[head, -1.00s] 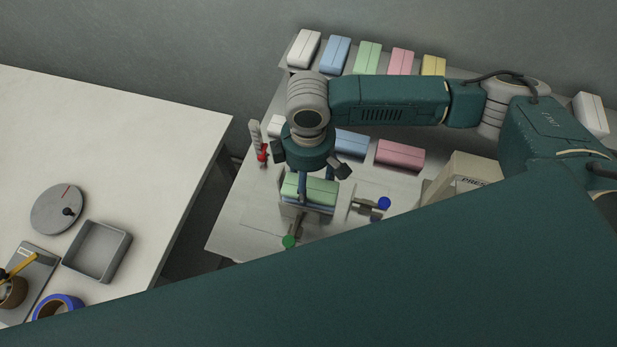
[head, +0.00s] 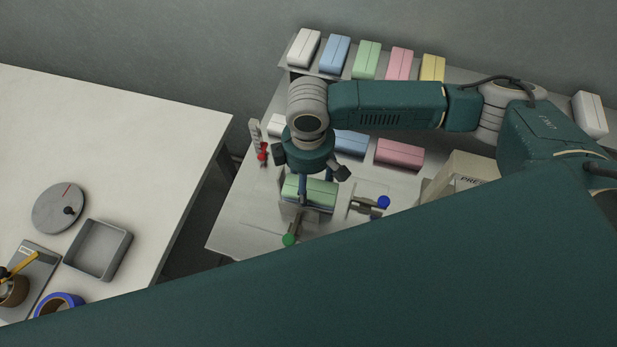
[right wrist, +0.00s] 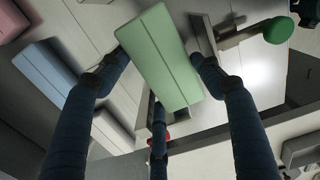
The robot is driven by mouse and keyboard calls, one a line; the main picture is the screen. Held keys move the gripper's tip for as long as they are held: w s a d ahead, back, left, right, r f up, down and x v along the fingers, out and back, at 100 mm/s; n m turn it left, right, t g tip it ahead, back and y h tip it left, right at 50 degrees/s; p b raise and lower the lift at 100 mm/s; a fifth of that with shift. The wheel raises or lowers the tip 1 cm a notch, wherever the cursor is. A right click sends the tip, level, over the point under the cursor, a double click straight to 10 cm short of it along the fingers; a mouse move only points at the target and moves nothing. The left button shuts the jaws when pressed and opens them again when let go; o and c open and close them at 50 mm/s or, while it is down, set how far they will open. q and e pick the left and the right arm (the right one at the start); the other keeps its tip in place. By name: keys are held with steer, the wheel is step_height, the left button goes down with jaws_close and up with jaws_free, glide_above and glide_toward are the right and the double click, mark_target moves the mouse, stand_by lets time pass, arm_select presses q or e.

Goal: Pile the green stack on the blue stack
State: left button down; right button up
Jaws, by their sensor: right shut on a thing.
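The green stack (head: 318,191) is a pale green block with a line along its top, held low at the grey holder (head: 292,213) on the bench. My right gripper (head: 318,196) points down and is shut on it. In the right wrist view the green stack (right wrist: 160,57) sits between the fingers. Below it in the head view I cannot make out a blue stack clearly; the gripper and the green stack cover the holder's inside. A blue stack (head: 352,142) lies on the bench behind and also shows in the right wrist view (right wrist: 45,70). My left gripper is not in view.
A pink stack (head: 400,152) lies right of the blue one. A clamp with a blue knob (head: 383,202) and one with a green knob (head: 289,240) flank the holder. A red-handled tool (head: 263,154) stands left. A raised shelf behind carries several coloured stacks.

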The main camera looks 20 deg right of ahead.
steer(key=o, duration=0.9)
steer(key=shift+c, duration=0.2)
steer(key=shift+w, duration=0.1)
step_height(320, 180, up, 12)
steer(key=shift+s+f, duration=0.1)
steer(key=shift+s, duration=0.1)
stand_by(0.4)
